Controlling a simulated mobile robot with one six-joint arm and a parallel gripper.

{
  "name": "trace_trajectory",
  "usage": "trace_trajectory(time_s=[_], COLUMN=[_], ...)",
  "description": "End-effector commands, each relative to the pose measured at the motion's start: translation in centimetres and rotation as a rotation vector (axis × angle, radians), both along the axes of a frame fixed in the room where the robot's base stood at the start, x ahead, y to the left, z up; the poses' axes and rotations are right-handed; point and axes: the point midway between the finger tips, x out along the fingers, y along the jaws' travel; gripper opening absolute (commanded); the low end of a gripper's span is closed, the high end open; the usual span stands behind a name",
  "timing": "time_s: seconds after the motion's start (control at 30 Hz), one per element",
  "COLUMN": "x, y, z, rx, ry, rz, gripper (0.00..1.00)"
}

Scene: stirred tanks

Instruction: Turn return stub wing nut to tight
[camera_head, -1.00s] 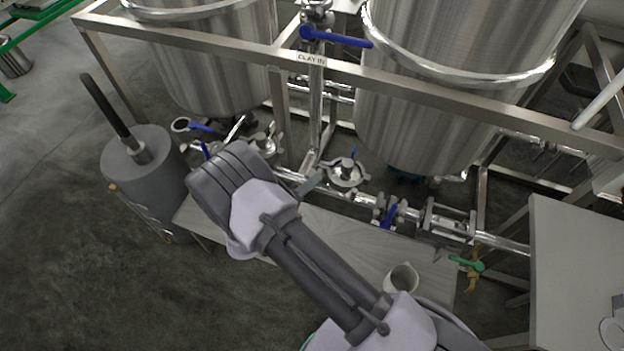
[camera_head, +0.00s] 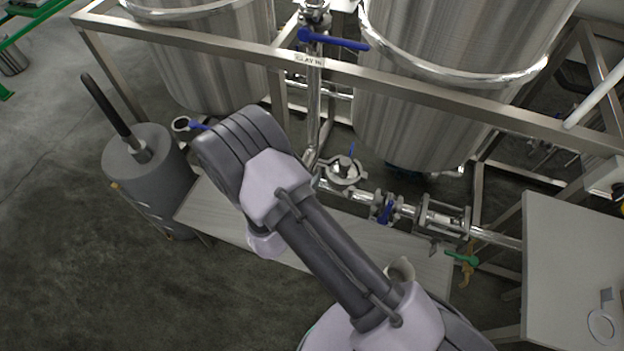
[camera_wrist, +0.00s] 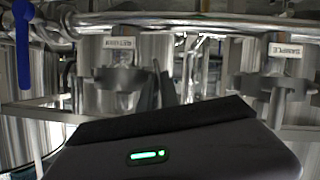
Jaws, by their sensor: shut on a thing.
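The return stub, under a label that appears to read "RETURN" (camera_wrist: 120,43), is left of centre in the wrist view. A grey clamp (camera_wrist: 108,83) sits around it. My gripper (camera_wrist: 158,90) reaches up to this clamp's right side and is shut on what appears to be its wing nut. The nut is mostly hidden by the fingers and the dark gripper body, so its angle cannot be told. In the head view my arm covers the gripper and this stub.
A "SAMPLE" label (camera_wrist: 286,50) and another clamped stub (camera_wrist: 275,88) are at right. The head view shows a clamped fitting (camera_head: 344,170), blue valve handles (camera_head: 333,40), a frame rail (camera_head: 420,85), a bench (camera_head: 215,212), a cup (camera_head: 400,270) and a grey cylinder (camera_head: 150,185).

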Motion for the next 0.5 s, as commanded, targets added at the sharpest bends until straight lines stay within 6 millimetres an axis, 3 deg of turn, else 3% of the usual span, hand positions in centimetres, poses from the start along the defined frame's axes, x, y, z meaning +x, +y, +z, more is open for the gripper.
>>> trace_trajectory(time_s=[0.5], x=[-0.01], y=[-0.23], z=[0.03], rx=[0.231], ry=[-0.085], rz=[-0.001], gripper=[0.0])
